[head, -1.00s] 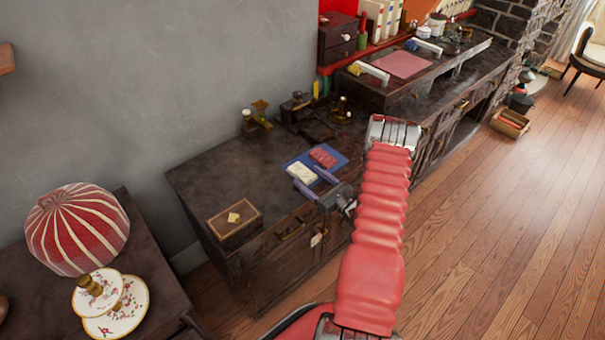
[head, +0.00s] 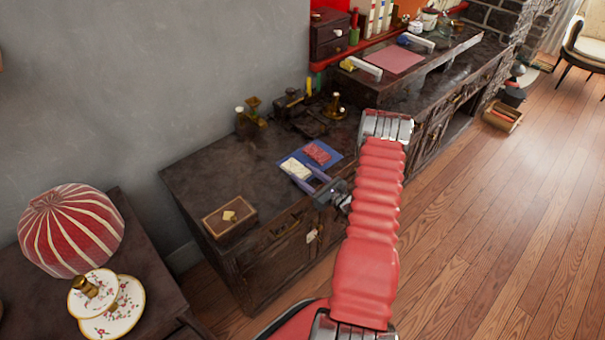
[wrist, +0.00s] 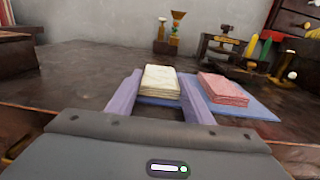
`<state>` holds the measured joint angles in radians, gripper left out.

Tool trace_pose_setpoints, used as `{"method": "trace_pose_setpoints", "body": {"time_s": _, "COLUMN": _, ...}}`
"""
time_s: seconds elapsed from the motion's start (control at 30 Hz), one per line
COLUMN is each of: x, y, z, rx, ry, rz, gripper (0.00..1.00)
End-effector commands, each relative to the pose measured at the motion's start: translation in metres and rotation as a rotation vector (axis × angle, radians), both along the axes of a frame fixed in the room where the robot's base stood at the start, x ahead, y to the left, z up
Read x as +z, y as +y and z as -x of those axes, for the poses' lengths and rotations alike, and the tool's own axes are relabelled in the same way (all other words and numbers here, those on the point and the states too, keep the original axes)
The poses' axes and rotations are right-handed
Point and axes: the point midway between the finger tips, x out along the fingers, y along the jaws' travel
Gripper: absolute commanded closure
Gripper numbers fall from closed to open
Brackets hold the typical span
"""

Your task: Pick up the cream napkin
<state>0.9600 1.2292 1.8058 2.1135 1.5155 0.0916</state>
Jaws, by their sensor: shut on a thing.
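The cream napkin (wrist: 160,82) is a thick folded stack on a blue mat (wrist: 258,111), and it also shows in the head view (head: 295,169). A folded pink-red napkin (wrist: 222,89) lies beside it to the right, on the same mat. My gripper (head: 309,178) reaches over the front edge of the dark cabinet. In the wrist view its two lilac fingers stand at the left and right sides of the cream napkin, shut on it. I cannot tell any gap between the napkin and the mat.
A wooden box (head: 229,217) sits left on the cabinet top (head: 200,175). Brass scales and a dark device (head: 300,109) stand behind the mat. A striped lamp (head: 70,228) and floral plates (head: 112,305) are at the lower left. Bare cabinet top lies between box and mat.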

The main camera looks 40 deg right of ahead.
Motion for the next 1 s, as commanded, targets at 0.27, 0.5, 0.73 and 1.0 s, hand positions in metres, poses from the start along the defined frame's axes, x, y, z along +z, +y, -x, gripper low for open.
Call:
{"method": "trace_pose_setpoints", "body": {"time_s": 0.27, "x": 0.023, "y": 0.0, "z": 0.0, "rx": 0.0, "ry": -0.001, "rz": 0.002, "gripper": 0.76}}
{"method": "trace_pose_setpoints", "body": {"time_s": 0.5, "x": 0.059, "y": -0.001, "z": 0.0, "rx": 0.0, "ry": -0.002, "rz": 0.003, "gripper": 0.76}}
{"method": "trace_pose_setpoints", "body": {"time_s": 0.73, "x": 0.088, "y": 0.0, "z": 0.0, "rx": 0.0, "ry": -0.001, "rz": 0.002, "gripper": 0.76}}
{"method": "trace_pose_setpoints", "body": {"time_s": 1.0, "x": 0.099, "y": 0.0, "z": 0.0, "rx": 0.0, "ry": 0.0, "rz": 0.0, "gripper": 0.76}}
